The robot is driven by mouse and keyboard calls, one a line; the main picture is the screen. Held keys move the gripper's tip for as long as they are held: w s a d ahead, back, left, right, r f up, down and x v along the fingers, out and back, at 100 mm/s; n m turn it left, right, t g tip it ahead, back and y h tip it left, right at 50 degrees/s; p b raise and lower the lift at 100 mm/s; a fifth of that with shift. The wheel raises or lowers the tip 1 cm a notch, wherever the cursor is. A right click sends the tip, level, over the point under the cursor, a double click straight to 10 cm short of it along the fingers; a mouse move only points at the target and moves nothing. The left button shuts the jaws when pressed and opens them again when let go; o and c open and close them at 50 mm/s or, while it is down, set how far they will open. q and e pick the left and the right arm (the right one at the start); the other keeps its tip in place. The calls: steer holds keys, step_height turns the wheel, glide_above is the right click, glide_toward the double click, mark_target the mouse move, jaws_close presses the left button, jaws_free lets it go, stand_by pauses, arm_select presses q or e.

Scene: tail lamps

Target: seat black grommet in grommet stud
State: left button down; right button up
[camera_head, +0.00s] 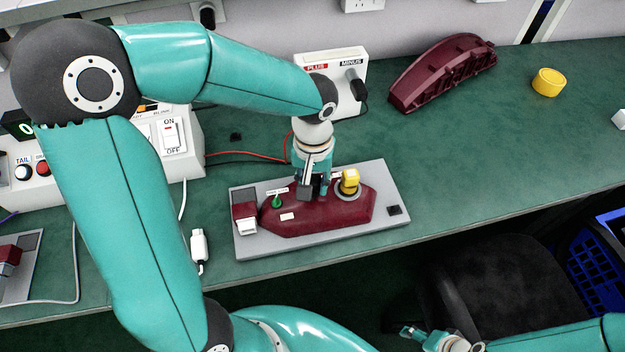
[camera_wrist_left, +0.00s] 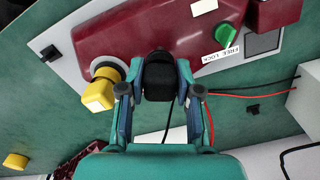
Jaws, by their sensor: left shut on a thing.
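My left gripper (camera_head: 314,188) is shut on a black, block-like piece (camera_wrist_left: 160,76), which I take to be the black grommet. In the wrist view the piece fills the space between the fingers (camera_wrist_left: 160,92), over the dark red lamp body. A black cable hangs near it. The lamp body (camera_head: 330,216) lies on a grey plate (camera_head: 290,243). I cannot make out the grommet stud; the gripper and the held piece hide the lamp there, and I cannot tell whether they touch it. My right gripper (camera_head: 424,338) is low at the bottom, away from the lamp.
A yellow plug (camera_head: 350,180) sits on the lamp right of the gripper; a green knob (camera_head: 277,202) is on the left. A PLUS/MINUS box (camera_head: 335,65) stands behind. A dark red housing (camera_head: 443,72) and yellow cap (camera_head: 548,82) lie back right.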

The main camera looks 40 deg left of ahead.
arm_select(q)
steer(key=shift+f, duration=0.15)
stand_by(0.5)
steer(key=shift+f+b, duration=1.35)
steer(key=shift+b, duration=0.2)
steer(key=c, duration=0.7)
jaws_free()
steer(key=shift+r, duration=0.1)
step_height(320, 180, up, 12)
steer(key=shift+f, duration=0.1)
